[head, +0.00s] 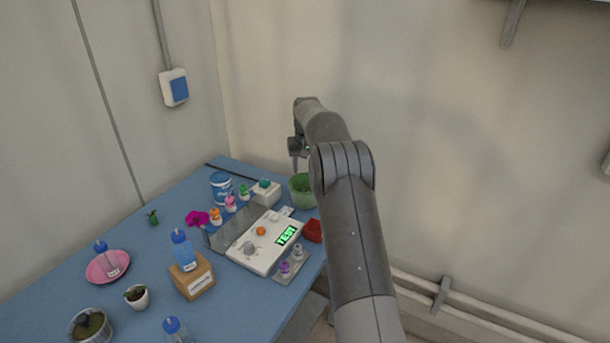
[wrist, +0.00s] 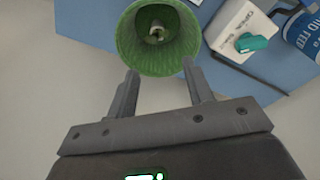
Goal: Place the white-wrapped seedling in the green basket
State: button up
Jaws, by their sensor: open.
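The green basket (head: 303,198) stands at the far right corner of the blue table, and in the wrist view its round rim (wrist: 125,40) is just beyond my fingertips. Inside it lies a small pale thing with a darker middle (wrist: 156,33), which looks like the white-wrapped seedling, but it is too small to be sure. My gripper (wrist: 160,78) is open, with nothing between its fingers, over the near side of the basket. In the head view my gripper (head: 298,155) is partly hidden by my arm.
A white box with a teal knob (wrist: 240,35) and a blue-labelled tub (wrist: 303,35) stand near the basket. A small potted plant (head: 137,298), a pink dish (head: 92,272), a bottle in a wooden block (head: 192,280) and a white device (head: 262,245) occupy the table.

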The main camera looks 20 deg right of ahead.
jog(key=shift+r, duration=0.55)
jog(key=shift+r, duration=0.1)
jog(key=s+a+r+t, duration=0.1)
jog(key=s+a+r, duration=0.2)
jog(key=s+r, duration=0.7)
jog(key=s+a+r+t, duration=0.1)
jog(key=s+a+r, duration=0.2)
jog(key=s+r, duration=0.8)
jog(key=s+a+f, duration=0.1)
jog(key=s+f, duration=0.1)
jog(key=s, duration=0.8)
jog(key=s+a+f+t, duration=0.1)
jog(key=s+f, duration=0.2)
jog(key=s, duration=0.8)
jog(key=s+a+f+t, duration=0.1)
jog(key=s+f, duration=0.2)
jog(key=s, duration=0.7)
jog(key=shift+s+a+f+n, duration=0.15)
jog(key=shift+s+a+n, duration=0.25)
